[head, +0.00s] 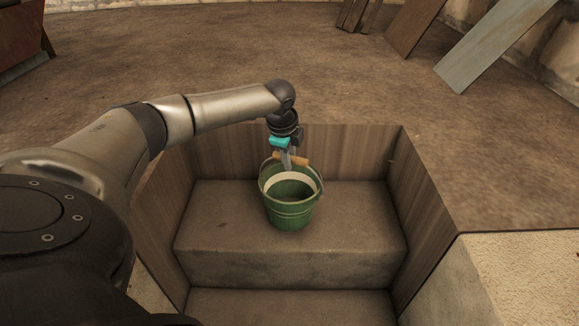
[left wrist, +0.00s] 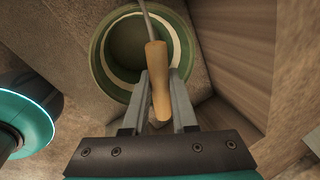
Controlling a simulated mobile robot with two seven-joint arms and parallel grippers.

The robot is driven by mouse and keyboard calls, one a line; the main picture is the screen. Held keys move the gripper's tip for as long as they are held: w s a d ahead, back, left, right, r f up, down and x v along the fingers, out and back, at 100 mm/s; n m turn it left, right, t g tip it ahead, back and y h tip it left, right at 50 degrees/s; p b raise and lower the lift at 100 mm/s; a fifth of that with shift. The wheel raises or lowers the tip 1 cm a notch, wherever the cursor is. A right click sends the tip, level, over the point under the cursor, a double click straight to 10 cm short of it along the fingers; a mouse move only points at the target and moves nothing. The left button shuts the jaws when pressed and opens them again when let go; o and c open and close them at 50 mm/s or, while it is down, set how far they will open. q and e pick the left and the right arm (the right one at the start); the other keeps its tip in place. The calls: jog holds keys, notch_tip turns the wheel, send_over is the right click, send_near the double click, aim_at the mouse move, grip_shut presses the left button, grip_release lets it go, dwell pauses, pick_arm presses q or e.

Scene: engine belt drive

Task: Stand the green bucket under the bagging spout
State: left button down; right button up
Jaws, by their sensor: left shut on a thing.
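A green bucket (head: 291,213) with a pale inner band is near the middle of the head view, over a stone step. It looks upright, and I cannot tell whether it touches the step. My left gripper (head: 288,158) is above the bucket's rim, shut on the wooden grip of its wire handle. The grip (left wrist: 159,80) shows between the fingers (left wrist: 158,105) in the left wrist view, with the bucket's open mouth (left wrist: 128,50) beyond. I do not see my right gripper. I cannot make out a bagging spout.
The stone step (head: 230,225) lies in a recess with wooden side walls (head: 425,215). A lower step (head: 290,305) is in front. Leaning boards (head: 490,45) stand at the back right. The brown floor behind the recess is mostly clear.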

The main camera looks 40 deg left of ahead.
pick_arm(q)
jog(key=shift+f, duration=0.9)
pick_arm(e)
jog(key=shift+w+r, duration=0.1)
jog(key=shift+r, duration=0.85)
pick_arm(q)
jog(key=c, duration=0.7)
grip_release()
jog(key=shift+f, duration=0.15)
pick_arm(e)
jog(key=shift+f, duration=0.15)
